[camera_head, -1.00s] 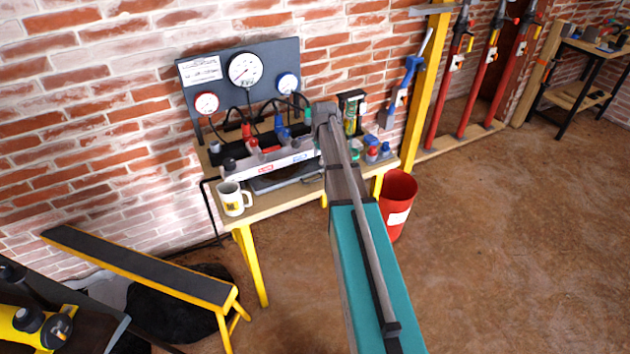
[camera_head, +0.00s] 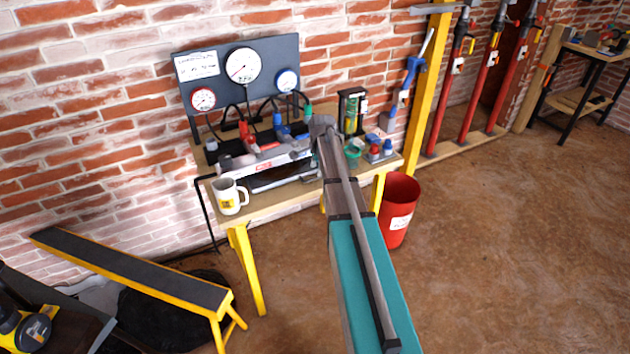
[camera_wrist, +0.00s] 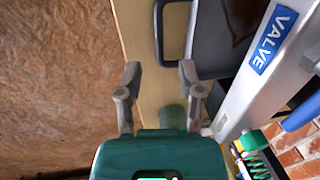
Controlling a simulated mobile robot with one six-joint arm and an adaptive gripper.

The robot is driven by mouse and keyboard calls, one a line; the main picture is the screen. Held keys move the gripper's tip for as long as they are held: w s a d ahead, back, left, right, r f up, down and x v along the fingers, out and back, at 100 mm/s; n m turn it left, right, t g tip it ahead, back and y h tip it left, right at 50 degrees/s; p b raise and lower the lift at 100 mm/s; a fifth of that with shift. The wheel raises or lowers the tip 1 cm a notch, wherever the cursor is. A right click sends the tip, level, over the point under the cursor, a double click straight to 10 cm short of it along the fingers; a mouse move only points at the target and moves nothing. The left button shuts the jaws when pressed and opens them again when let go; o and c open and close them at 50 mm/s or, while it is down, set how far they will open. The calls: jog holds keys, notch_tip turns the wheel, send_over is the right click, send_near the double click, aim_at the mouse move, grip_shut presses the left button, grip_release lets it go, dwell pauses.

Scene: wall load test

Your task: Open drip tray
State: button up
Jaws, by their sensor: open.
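The drip tray (camera_wrist: 212,42) is a dark grey tray under the silver manifold block (camera_wrist: 270,75) marked VALVE. Its dark loop handle (camera_wrist: 160,30) sticks out over the wooden bench top in the wrist view. In the head view the tray (camera_head: 285,180) shows as a dark strip below the manifold, partly hidden by my arm. My gripper (camera_wrist: 160,72) is open and empty, with its fingers pointing toward the handle. The handle is ahead of the fingertips, with a visible gap in the picture. In the head view my arm hides the gripper's fingers.
A white mug (camera_head: 230,197) stands at the bench's left front. A gauge panel (camera_head: 240,85) is behind. A green cup (camera_wrist: 172,115) lies close below the fingers in the wrist view. A red bin (camera_head: 397,210) stands right of the bench. Open floor lies in front and right.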

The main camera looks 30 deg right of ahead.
aim_at(316, 179)
jog(key=shift+w+f+b, duration=0.2)
jog(key=shift+f+b, duration=0.65)
jog(key=shift+f, duration=0.15)
jog(key=shift+w+f+b, duration=0.15)
jog(key=shift+f+b, duration=0.7)
jog(key=shift+f, duration=0.15)
grip_shut()
